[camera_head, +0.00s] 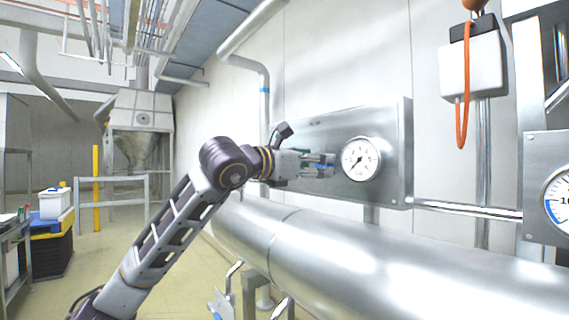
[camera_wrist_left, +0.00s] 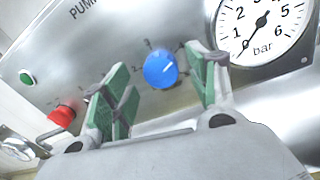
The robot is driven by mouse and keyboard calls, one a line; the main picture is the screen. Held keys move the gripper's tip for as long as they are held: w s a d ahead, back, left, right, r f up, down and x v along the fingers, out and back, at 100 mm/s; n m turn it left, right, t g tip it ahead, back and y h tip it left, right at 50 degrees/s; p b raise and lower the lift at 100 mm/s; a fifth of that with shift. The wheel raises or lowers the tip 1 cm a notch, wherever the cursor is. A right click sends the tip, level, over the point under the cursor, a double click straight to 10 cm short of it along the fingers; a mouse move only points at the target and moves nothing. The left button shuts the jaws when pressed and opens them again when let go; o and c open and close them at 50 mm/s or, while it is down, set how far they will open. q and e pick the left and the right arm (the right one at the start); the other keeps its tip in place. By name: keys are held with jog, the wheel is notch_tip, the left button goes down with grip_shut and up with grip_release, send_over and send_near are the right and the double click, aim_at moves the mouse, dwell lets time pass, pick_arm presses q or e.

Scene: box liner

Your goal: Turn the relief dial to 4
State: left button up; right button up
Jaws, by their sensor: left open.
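The blue relief dial (camera_wrist_left: 161,70) sits on the metal panel (camera_wrist_left: 110,60) in the left wrist view, with small scale marks around it and a white pointer line on its face. My left gripper (camera_wrist_left: 163,92) is open. Its two green-padded fingers stand to the left and right of the dial in that view, and I cannot tell whether they touch it. In the head view my left gripper (camera_head: 332,165) is at the panel (camera_head: 398,140), left of the pressure gauge (camera_head: 361,159), and it hides most of the dial. My right gripper is out of view.
The gauge (camera_wrist_left: 262,25) reads in bar, its needle pointing to the lower left. A green button (camera_wrist_left: 26,77) and a red knob (camera_wrist_left: 62,116) are on the same panel. A large pipe (camera_head: 350,245) runs below it. An orange cable (camera_head: 461,120) hangs at right.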

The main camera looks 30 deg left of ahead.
pick_arm(q)
jog(key=v, duration=1)
jog(key=shift+s, duration=0.35)
dwell(0.3)
jog(key=shift+s+a, duration=0.1)
jog(key=shift+s, duration=0.05)
dwell(0.8)
